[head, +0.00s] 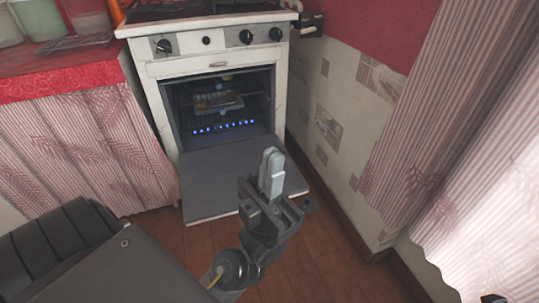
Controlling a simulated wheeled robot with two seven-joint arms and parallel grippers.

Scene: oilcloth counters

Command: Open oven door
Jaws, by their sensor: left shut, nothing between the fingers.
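The white oven (216,66) stands against the back wall. Its door (207,184) is swung down and lies low in front of the oven, its grey inner face up, so the cavity (222,110) is open to view. A rack with something flat on it and a row of small blue lights show inside. My left gripper (270,172) is in front of the door's right part, fingers pointing up and closed together with nothing between them. It hides part of the door's right side. I cannot tell whether it touches the door.
A counter with a red cloth (62,82) and a striped curtain (88,150) stands left of the oven. A tiled wall (335,125) and pink curtains (440,110) close off the right. Brown floor (310,255) is bare between them.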

